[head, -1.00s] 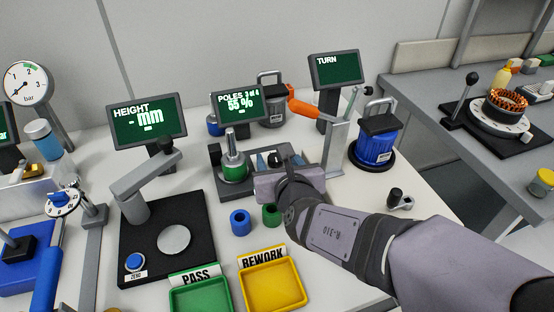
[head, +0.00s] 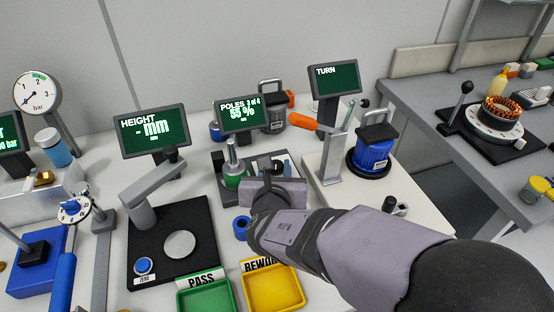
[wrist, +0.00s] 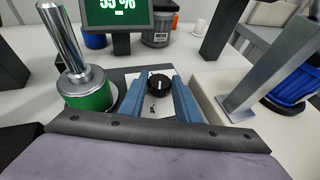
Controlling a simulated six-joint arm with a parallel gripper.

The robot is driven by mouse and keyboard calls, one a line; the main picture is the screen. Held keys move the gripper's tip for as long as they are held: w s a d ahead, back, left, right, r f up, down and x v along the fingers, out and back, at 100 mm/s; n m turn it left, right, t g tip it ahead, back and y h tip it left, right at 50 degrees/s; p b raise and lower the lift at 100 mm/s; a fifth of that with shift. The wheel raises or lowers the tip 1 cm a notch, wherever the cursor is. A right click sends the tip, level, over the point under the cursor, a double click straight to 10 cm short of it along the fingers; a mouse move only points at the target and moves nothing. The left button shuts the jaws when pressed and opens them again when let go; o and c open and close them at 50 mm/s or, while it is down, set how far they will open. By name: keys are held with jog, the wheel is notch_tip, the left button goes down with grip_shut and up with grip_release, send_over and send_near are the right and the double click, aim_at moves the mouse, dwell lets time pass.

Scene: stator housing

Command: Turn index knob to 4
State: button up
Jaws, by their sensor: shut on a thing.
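The index knob (wrist: 160,82) is a small black round knob with a white mark on its top, seen in the wrist view on a pale plate with a small mark in front of it. My gripper (wrist: 160,90) has its blue fingers on either side of the knob and is shut on it. In the head view my gripper (head: 274,168) is over the right part of the dark fixture base (head: 228,194), and its body hides much of the plate. The number the knob points at cannot be read. The POLES display (head: 238,114) reads "3 of 4" and 55 %.
A green part with a metal post (wrist: 88,85) stands close left of my fingers. A grey lever stand (head: 328,165) with an orange handle and a blue stator housing (head: 372,154) are to the right. Green PASS (head: 205,297) and yellow REWORK (head: 272,290) trays lie in front.

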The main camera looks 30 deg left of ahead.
jog(key=shift+a+r+m+t+h+p, duration=0.3)
jog(key=shift+m+h+p, duration=0.3)
jog(key=shift+h, duration=0.2)
jog(key=shift+d+f+m+h, duration=0.1)
jog(key=shift+f+m+h, duration=0.05)
jog(key=shift+m+h, duration=0.15)
jog(key=o, duration=1)
jog(key=shift+f, duration=0.1)
jog(key=shift+o, duration=0.2)
jog(key=shift+s, duration=0.2)
jog(key=shift+v, duration=3.55)
